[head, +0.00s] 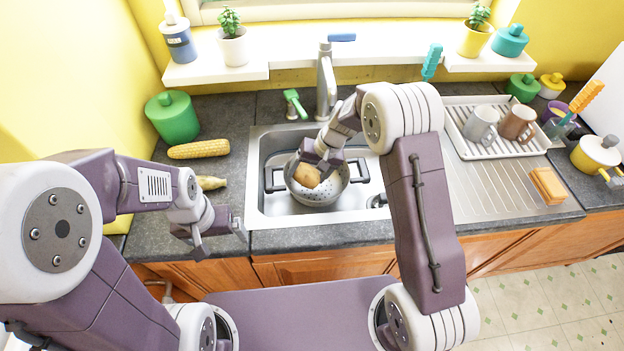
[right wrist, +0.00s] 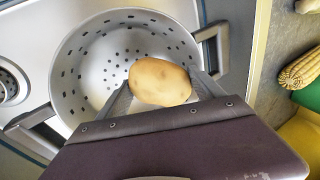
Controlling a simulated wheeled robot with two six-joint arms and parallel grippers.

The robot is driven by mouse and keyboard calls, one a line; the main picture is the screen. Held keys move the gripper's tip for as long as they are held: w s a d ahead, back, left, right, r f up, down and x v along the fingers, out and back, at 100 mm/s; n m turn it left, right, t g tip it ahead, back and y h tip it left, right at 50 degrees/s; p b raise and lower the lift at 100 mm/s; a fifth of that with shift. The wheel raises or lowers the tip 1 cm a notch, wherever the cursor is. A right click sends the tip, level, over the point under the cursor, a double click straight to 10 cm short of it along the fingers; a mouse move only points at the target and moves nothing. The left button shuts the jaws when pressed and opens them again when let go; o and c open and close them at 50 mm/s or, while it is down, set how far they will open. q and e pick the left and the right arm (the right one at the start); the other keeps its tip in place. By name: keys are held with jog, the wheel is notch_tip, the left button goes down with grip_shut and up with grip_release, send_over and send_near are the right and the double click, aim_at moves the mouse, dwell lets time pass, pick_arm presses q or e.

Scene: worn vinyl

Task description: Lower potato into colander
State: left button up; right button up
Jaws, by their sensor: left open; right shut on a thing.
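A tan potato (head: 307,175) is held between the fingers of my right gripper (head: 318,163), over the colander in the head view. The potato also shows in the right wrist view (right wrist: 160,82), with a finger on each side of it. The grey metal colander (head: 318,197) sits in the sink; its holed bowl and dark handles show in the right wrist view (right wrist: 82,75). I cannot tell whether the potato touches the colander floor. My left gripper (head: 218,238) is open and empty near the counter's front edge, left of the sink.
The sink (head: 258,212) has a tall faucet (head: 326,85) behind it. Corn (head: 199,149), a second yellow vegetable (head: 211,183) and a green canister (head: 172,117) stand on the left counter. A dish rack (head: 490,152) with mugs and a sponge (head: 548,186) are on the right.

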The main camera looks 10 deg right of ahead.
pick_arm(q)
jog(key=shift+f+b, duration=0.35)
jog(key=shift+f, duration=0.1)
pick_arm(e)
jog(key=shift+f, duration=0.5)
